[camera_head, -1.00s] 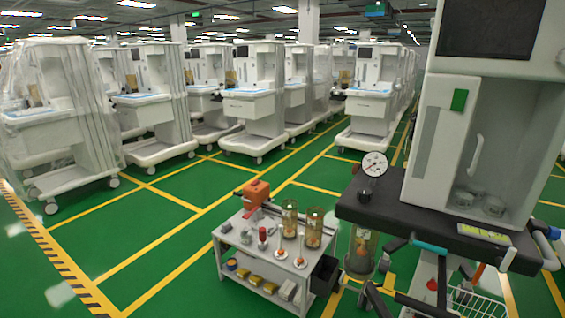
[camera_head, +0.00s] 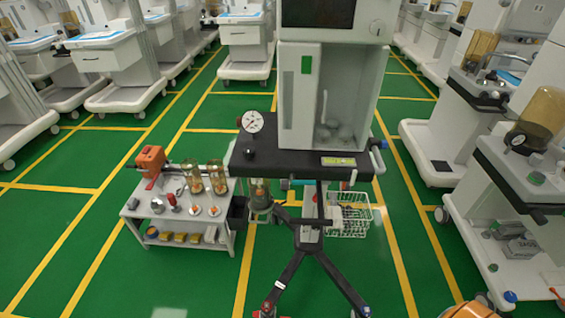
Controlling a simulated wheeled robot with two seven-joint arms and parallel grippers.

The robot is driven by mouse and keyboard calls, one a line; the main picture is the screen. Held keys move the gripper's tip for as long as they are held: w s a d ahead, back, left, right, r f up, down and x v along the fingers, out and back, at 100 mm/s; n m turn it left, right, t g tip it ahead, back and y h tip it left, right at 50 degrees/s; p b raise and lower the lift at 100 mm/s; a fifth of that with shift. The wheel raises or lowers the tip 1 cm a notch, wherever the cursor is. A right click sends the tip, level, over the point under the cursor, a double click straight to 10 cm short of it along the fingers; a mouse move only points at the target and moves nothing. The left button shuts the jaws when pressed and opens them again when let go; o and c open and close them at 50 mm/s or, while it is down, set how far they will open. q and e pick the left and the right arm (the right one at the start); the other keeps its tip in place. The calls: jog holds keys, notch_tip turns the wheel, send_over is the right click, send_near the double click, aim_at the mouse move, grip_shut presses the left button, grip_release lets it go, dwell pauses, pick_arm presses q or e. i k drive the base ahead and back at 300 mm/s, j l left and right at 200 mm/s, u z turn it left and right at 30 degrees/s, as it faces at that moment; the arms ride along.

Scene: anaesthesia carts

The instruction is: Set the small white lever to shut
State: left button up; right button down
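The nearest anaesthesia cart stands at the centre, with a white cabinet (camera_head: 300,105) on a black top (camera_head: 270,162). A small pale lever-like piece (camera_head: 353,177) shows under the right part of the top's front edge. It is too small to tell whether it is the white lever or how it is set. A teal piece (camera_head: 285,184) sits left of it under the same edge. Neither of my grippers is in view.
A low grey trolley (camera_head: 180,222) with an orange device (camera_head: 150,160) and glass jars (camera_head: 193,179) stands left of the cart. A white wire basket (camera_head: 352,222) hangs at the cart's right. Black legs (camera_head: 290,268) spread over the floor. More carts (camera_head: 525,180) stand at right.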

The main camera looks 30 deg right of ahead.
aim_at(351, 178)
jog(key=z, duration=1.5)
